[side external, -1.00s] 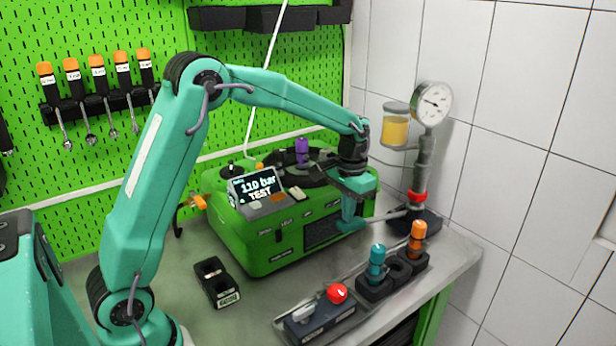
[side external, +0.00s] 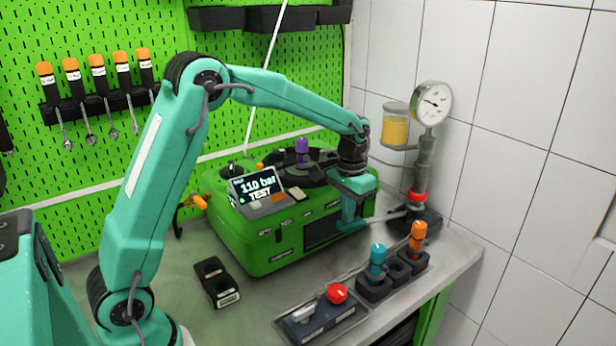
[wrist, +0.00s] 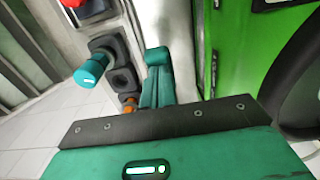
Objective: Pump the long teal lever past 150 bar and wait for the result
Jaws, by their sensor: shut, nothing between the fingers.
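The hand pump (side external: 421,175) stands at the right back of the bench, with a round gauge (side external: 432,102) on top and an amber reservoir (side external: 396,130) beside it. A thin pale rod, seemingly the lever (side external: 396,214), runs left from the pump's foot towards my gripper (side external: 350,222). I cannot make out a teal grip on it, and its left end is hidden at the fingers. My gripper is shut and points down in front of the green tester. Its teal fingers (wrist: 157,75) also show in the wrist view. The display (side external: 257,188) reads 110 bar and TEST.
The green tester case (side external: 285,245) is close behind my gripper. In front are a holder with a teal-topped piece (side external: 377,260) and an orange-topped piece (side external: 418,235), and a box with a red button (side external: 337,293). A black two-slot block (side external: 217,282) stands left.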

